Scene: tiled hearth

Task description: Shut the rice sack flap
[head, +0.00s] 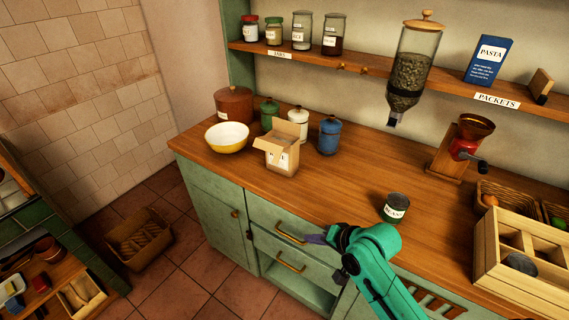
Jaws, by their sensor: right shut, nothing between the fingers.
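A tan box-like packet (279,155) with white labels stands on the wooden counter, left of centre. Its folded top flap stands raised and tilted, so the top looks open. I take it for the rice sack, but its label is too small to read. My right gripper (314,239) is at the counter's front edge, below and to the right of the packet and well apart from it. It is shut and empty, pointing left. My left gripper is not in view.
A yellow bowl (227,137) and several canisters stand around the packet, with a blue canister (329,136) to its right. A dark tin (395,208) stands near my right arm. A wooden crate (525,262) is at right. The counter between packet and tin is clear.

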